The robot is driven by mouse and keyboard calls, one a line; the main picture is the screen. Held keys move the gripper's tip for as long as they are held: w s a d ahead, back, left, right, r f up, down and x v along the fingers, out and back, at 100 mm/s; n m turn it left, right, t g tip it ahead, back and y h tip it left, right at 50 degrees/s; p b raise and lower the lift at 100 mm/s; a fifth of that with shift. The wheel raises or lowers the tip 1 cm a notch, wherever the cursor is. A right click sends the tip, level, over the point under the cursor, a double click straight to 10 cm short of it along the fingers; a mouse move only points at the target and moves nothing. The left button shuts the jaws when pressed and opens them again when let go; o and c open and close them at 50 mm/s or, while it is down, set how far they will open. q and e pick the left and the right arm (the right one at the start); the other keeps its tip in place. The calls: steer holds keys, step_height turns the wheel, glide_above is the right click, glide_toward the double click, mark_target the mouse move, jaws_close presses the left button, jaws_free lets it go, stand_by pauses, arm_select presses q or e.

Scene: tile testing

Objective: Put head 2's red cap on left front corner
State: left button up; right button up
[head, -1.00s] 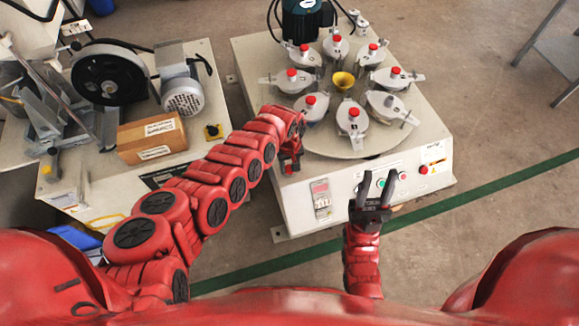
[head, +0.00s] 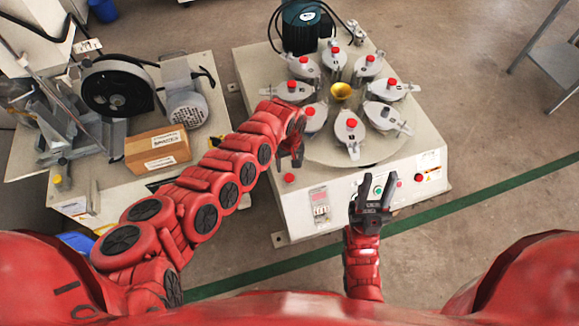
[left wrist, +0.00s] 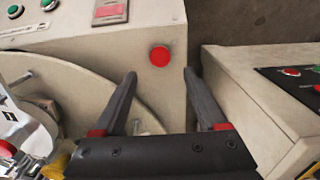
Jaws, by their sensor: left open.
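A red cap (head: 289,178) lies on the left front corner of the machine's top (head: 268,165). It shows as a red disc (left wrist: 160,56) on the pale corner in the left wrist view, beyond and between the fingers. My left gripper (head: 290,164) is open, just above and behind the cap, apart from it. Its open fingers (left wrist: 159,74) hold nothing. One head (head: 388,117) at the right front of the turntable shows no red cap; the other heads around it do. My right gripper (head: 375,183) is open and empty before the machine's front panel.
A yellow funnel (head: 341,91) stands mid-turntable, with a dark motor (head: 300,28) behind. A second bench to the left holds a cardboard box (head: 157,148) and a grey motor (head: 187,108).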

arm_select(q)
step_height(320, 180, up, 4)
steer(key=shift+r+p, duration=0.15)
steer(key=shift+p, duration=0.4)
